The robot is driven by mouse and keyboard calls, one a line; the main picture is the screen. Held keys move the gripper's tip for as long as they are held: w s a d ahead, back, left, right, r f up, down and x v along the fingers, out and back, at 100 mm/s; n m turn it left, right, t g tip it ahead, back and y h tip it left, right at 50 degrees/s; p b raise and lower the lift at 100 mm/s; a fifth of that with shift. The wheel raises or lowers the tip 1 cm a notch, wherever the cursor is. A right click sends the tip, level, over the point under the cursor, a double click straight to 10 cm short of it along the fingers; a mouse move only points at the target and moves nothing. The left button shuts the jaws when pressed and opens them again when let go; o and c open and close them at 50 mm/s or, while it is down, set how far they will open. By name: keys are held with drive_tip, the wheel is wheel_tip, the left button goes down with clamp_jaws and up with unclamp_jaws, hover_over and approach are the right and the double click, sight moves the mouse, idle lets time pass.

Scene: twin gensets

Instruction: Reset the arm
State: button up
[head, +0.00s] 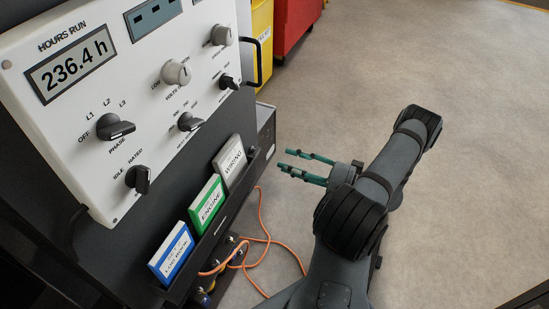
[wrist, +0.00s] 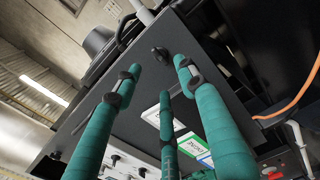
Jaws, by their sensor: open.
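My gripper (head: 286,161) has teal fingers and reaches out to the left from my grey arm in the head view. Its fingers are apart with nothing between them. The tips point toward the white control panel (head: 113,70) and the book rack, with a gap of bare floor visible between in the picture. In the wrist view the teal fingers of my gripper (wrist: 160,74) stand spread in front of a dark cabinet face (wrist: 130,120). The wrist picture is tilted.
The rack holds a blue logbook (head: 171,254), a green engine book (head: 207,204) and a grey wiring book (head: 231,161). An orange cable (head: 263,240) loops on the floor below. A red cabinet (head: 296,22) and yellow bin (head: 262,45) stand behind.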

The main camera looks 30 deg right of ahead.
sight(258, 153)
drive_tip(key=shift+v, duration=1.1)
drive_tip(key=shift+a, duration=0.1)
drive_tip(key=x, duration=1.2)
drive_tip(key=shift+w, duration=0.1)
drive_tip(key=shift+n, duration=0.3)
